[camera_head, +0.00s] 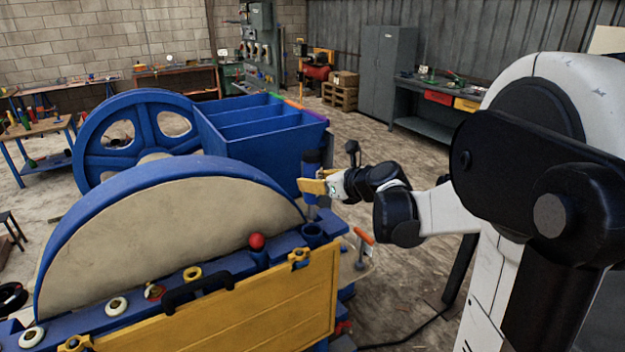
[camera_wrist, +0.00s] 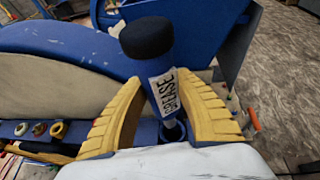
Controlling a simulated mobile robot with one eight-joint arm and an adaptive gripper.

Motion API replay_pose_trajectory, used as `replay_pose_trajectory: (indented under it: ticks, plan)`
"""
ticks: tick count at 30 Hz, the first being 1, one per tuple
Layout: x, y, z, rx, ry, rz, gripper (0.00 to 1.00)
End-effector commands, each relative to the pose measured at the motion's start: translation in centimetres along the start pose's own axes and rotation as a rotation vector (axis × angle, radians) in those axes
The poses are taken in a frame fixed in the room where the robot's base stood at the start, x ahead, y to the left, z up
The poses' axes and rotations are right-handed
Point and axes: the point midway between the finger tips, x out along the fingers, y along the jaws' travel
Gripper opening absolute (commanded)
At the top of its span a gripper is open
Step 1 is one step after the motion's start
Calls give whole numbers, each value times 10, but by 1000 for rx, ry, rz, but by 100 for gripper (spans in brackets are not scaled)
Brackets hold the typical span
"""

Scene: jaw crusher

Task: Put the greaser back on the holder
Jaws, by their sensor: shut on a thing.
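The greaser (camera_head: 311,169) is a blue cylinder with a black top. In the wrist view the greaser (camera_wrist: 163,70) shows a white label reading "GREASE". My gripper (camera_head: 313,187) is shut on it, with a yellow finger on each side in the wrist view (camera_wrist: 162,88). The greaser stands close to upright in the head view. Its narrow lower end points down at the holder (camera_head: 312,234), a round blue cup at the corner of the crusher. The holder's rim also shows below the greaser in the wrist view (camera_wrist: 180,131). I cannot tell whether the tip is inside the cup.
The blue jaw crusher with its large wheel (camera_head: 170,235) fills the left. A red ball knob (camera_head: 257,241) and a yellow panel (camera_head: 230,310) are near the holder. An orange-handled lever (camera_head: 364,236) stands to its right. Floor is open behind.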

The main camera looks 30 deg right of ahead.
Motion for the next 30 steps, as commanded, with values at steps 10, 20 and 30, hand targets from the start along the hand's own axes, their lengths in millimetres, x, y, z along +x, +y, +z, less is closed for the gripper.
replay_pose_trajectory:
  ticks: [10,20,30]
  plan:
    - [4,0,-8,1,-1,0,0]
    - [8,0,-20,1,-1,0,0]
    - [13,0,-32,1,-1,0,0]
